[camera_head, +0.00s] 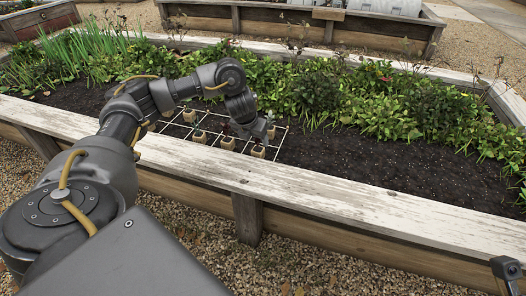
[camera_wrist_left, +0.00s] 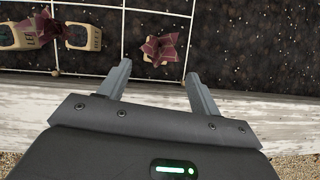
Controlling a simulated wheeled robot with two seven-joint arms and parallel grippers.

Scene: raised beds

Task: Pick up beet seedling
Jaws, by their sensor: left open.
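My left gripper (camera_head: 256,126) hangs over the front of the raised bed, above a white wire grid with small tan pots. In the left wrist view its jaws (camera_wrist_left: 158,70) are open and empty. A seedling with reddish-purple leaves (camera_wrist_left: 163,47) in a small pale pot lies just beyond the fingertips, between their lines. I cannot read a label on this pot. To the left, a pot (camera_wrist_left: 88,45) has lettering that looks like BEET. Beside it stands another lettered pot (camera_wrist_left: 17,38), with dark red leaves at its right. In the head view a tan pot (camera_head: 258,152) stands just below the gripper.
The white weathered front board (camera_head: 330,196) of the bed runs under my arm. The white wire grid (camera_head: 281,139) lies on dark soil. Green plants (camera_head: 340,92) grow thickly behind it. Bare soil (camera_head: 400,165) is open to the right. Gravel (camera_head: 310,262) lies in front.

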